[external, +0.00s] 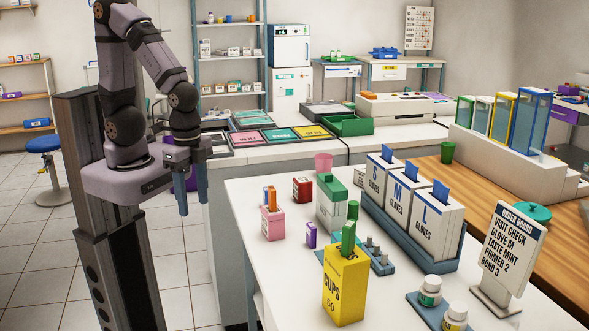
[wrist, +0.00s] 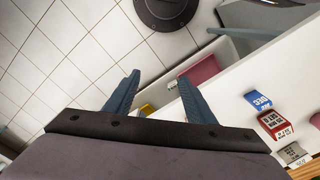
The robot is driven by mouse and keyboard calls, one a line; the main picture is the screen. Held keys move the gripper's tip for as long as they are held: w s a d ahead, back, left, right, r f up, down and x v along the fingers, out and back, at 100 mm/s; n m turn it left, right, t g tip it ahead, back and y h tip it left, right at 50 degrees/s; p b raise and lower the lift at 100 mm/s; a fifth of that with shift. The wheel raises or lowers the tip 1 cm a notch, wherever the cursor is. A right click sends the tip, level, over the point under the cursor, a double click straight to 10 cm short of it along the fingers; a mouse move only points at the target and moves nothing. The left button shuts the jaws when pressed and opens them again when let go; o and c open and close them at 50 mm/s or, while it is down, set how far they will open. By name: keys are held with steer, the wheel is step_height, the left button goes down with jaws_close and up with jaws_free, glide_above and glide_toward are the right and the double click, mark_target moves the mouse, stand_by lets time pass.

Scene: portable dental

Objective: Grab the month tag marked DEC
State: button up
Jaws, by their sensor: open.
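In the external view, my gripper (external: 190,190) hangs fingers down in front of the white counter, above the floor. I cannot make out the blue tag in the external view.
In the external view, a yellow cups box (external: 345,285), a pink container (external: 273,223) and glove boxes (external: 415,200) stand on the front table. Floor is open below my gripper.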

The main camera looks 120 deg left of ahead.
steer(key=s+a+f+n+g, duration=0.25)
steer(key=a+n, duration=0.25)
steer(key=a, duration=0.4)
steer(key=n+t+h, duration=0.1)
steer(key=n+t, duration=0.1)
steer(key=n, duration=0.2)
glide_toward(266, 189)
steer(key=shift+g, duration=0.25)
steer(key=s+d+f, duration=0.1)
steer(key=f, duration=0.1)
steer(key=s+d+f, duration=0.2)
steer(key=f, duration=0.1)
steer(key=s+d+f, duration=0.1)
steer(key=d+f, duration=0.1)
steer(key=shift+s+f, duration=0.2)
steer(key=shift+f, duration=0.2)
steer(key=shift+t+y, duration=0.5)
steer(key=w+a+r, duration=0.1)
steer(key=w+a, duration=0.1)
steer(key=w, duration=0.1)
steer(key=w+a+r, duration=0.1)
steer(key=a, duration=0.1)
steer(key=shift+w+r, duration=0.3)
steer(key=shift+r, duration=0.05)
steer(key=shift+s+d+f+m+p, duration=0.1)
steer(key=shift+f+m+p, duration=0.2)
steer(key=shift+f, duration=0.1)
steer(key=shift+s+f+p, duration=0.15)
steer(key=shift+f+p, duration=0.8)
steer(key=shift+f, duration=2.35)
